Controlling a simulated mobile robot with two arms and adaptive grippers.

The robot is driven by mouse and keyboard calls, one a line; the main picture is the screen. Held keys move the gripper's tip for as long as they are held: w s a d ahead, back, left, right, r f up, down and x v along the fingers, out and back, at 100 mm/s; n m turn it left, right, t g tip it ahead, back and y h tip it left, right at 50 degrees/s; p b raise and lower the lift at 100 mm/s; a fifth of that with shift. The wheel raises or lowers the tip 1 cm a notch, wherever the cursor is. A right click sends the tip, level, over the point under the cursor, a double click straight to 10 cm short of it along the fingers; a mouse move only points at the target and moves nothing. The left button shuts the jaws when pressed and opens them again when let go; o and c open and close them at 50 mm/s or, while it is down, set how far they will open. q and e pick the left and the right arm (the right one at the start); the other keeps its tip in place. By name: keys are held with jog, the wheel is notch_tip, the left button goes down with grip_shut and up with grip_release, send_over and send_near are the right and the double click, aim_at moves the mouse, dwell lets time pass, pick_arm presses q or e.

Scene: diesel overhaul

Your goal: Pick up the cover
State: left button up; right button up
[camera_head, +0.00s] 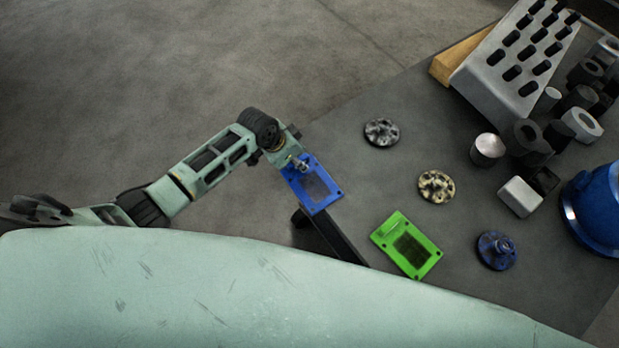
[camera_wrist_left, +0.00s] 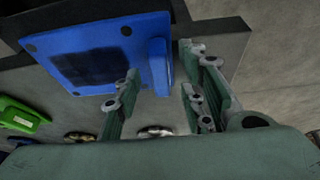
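A blue rectangular cover (camera_head: 316,186) with a dark middle panel and small corner holes is at the table's left edge. In the left wrist view the blue cover (camera_wrist_left: 104,50) shows a raised block along its near side. My left gripper (camera_head: 300,163) is at the cover's upper end. In the left wrist view the gripper's fingers (camera_wrist_left: 162,85) are apart, and the raised block is between or just beyond their tips. I see no grip on it. A similar green cover (camera_head: 406,246) lies on the table, apart from the gripper. My right gripper is out of view.
Three round flanged parts lie on the dark table: grey (camera_head: 381,132), cream (camera_head: 436,187) and blue (camera_head: 497,250). A slotted grey block (camera_head: 520,60), several cylinders and a blue round object (camera_head: 596,208) crowd the right side. Floor is open at left.

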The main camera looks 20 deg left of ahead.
pick_arm(q)
jog(key=shift+s+a, duration=0.1)
jog(key=shift+c, duration=1.4)
grip_shut()
jog(key=shift+r, duration=0.1)
